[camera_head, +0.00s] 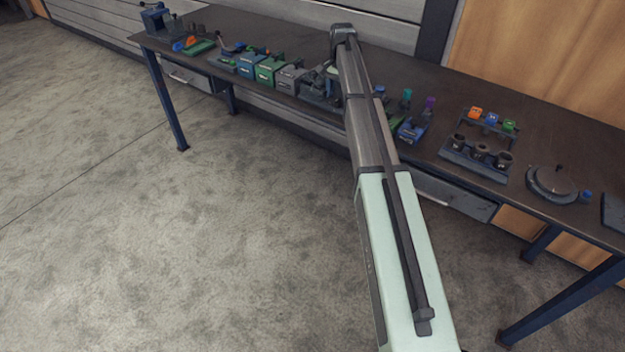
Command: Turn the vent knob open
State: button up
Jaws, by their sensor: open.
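My arm reaches from the bottom of the view up over the workbench (290,25), and its far joint is near the bench's back edge. My gripper cannot be made out; the arm seems to hide it. I cannot pick out a vent knob with certainty. A dark grey fixture (316,88) with some lighter parts stands just left of the arm, partly covered by it. It may be the flanged pipe, but it is too small and too hidden to tell, and no knob on it shows clearly.
Left along the bench are a blue vise (158,22), a green box (269,70) and other small items. To the right are a blue block (411,131), a rack with dark cups (475,160) and a round disc (552,182). Bare bench top shows behind them.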

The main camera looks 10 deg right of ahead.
aim_at(338, 99)
notch_tip(338, 99, up, 12)
jog(key=r, duration=0.1)
jog(key=a+f+n, duration=0.3)
jog(key=a+f, duration=1)
jog(key=f, duration=0.2)
jog(key=s+f+n, duration=0.1)
jog(key=s+f, duration=0.6)
jog(key=f, duration=0.4)
jog(key=s+d+f+n+g, duration=0.1)
jog(key=s+f, duration=0.7)
jog(key=f, duration=0.4)
jog(key=shift+s+d+f, duration=0.2)
jog(key=shift+s+d, duration=0.05)
